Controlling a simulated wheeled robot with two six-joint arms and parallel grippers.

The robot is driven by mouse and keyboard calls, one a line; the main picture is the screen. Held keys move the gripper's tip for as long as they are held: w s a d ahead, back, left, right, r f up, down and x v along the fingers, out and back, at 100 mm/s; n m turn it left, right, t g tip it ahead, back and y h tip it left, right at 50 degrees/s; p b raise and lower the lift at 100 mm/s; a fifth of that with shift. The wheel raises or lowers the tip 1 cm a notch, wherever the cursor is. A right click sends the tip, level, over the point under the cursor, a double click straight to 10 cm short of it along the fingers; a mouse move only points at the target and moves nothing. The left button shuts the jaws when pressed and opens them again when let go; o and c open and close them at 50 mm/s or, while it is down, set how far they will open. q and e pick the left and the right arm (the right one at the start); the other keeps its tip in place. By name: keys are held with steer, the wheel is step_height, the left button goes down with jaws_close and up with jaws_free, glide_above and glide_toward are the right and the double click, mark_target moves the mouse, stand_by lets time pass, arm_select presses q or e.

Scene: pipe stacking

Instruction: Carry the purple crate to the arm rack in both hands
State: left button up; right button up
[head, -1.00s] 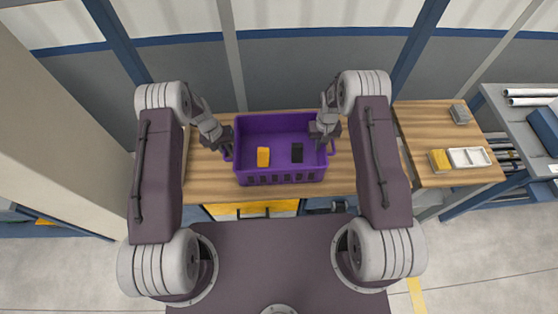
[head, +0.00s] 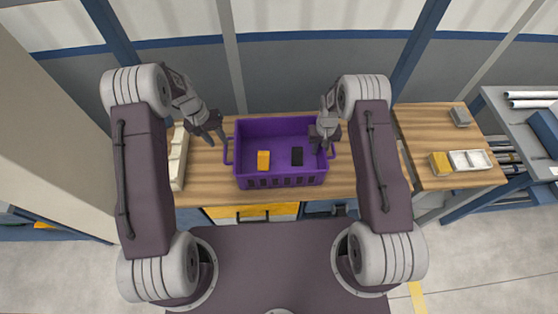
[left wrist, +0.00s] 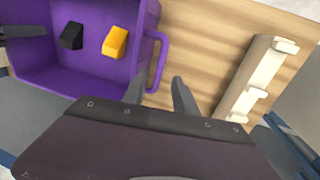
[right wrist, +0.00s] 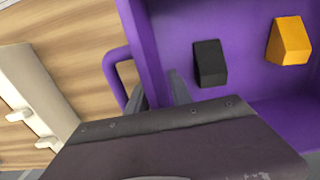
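The purple crate (head: 280,181) stands upright on the wooden bench, with a yellow block (head: 263,160) and a black block (head: 297,156) inside. Its left handle (left wrist: 157,62) shows in the left wrist view. My left gripper (head: 216,138) is open and empty, up and left of that handle. My right gripper (head: 322,146) is at the crate's right side. In the right wrist view its fingers (right wrist: 158,92) are spread, one on each side of the crate wall, beside the right handle (right wrist: 112,75). I cannot tell whether they touch it. I cannot pick out the arm rack.
A cream pegged strip (head: 179,160) lies on the bench left of the crate; another (right wrist: 35,95) shows in the right wrist view. The right bench holds a yellow box (head: 439,162) and a white tray (head: 470,168). A wall stands behind.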

arm_select(q)
steer(key=shift+a+r, duration=0.15)
steer(key=shift+r, duration=0.5)
arm_select(e)
step_height(320, 180, up, 12)
steer(key=shift+f, duration=0.1)
